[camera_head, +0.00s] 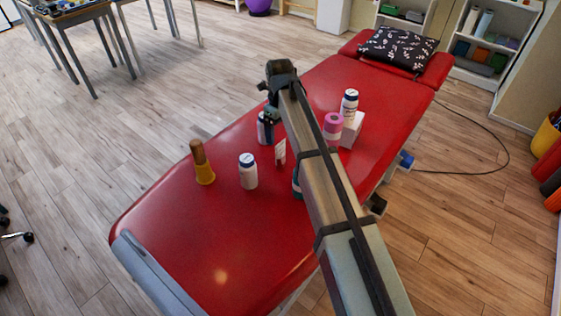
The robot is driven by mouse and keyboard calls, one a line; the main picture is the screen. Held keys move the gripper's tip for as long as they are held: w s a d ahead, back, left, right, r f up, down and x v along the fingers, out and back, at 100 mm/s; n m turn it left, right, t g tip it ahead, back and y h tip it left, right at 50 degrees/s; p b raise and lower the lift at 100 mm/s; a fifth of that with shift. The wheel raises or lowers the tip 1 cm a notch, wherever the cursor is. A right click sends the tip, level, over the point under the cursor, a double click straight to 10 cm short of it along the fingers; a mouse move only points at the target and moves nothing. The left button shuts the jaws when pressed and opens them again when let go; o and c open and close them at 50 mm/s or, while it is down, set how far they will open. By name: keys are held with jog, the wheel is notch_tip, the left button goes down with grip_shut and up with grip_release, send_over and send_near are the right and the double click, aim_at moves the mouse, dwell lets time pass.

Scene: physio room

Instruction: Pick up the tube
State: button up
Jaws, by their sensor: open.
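Several small items stand on a red padded treatment table (190,250). I cannot tell for certain which is the tube. A small white and red upright item (280,152) stands near the middle, just left of my arm, and may be it. A teal item (296,183) is mostly hidden behind my arm. My gripper (268,117) is open, at the end of the arm that crosses the table from the lower right. Its fingers point down, in front of or close to a white and blue bottle (262,130), which they partly cover. I cannot tell whether they touch it.
A white bottle with a blue cap (248,172) and a yellow item with a brown handle (202,164) stand left. A pink roll (333,125), a white box (352,132) and another capped bottle (348,104) stand right of my arm. The table's near end is clear.

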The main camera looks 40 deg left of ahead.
aim_at(280, 148)
jog(key=shift+s+d+f, duration=0.1)
jog(key=shift+f, duration=1.3)
jog(key=shift+d+f, duration=0.1)
jog(key=shift+f, duration=1.25)
jog(key=shift+c, duration=0.4)
jog(key=c, duration=1.4)
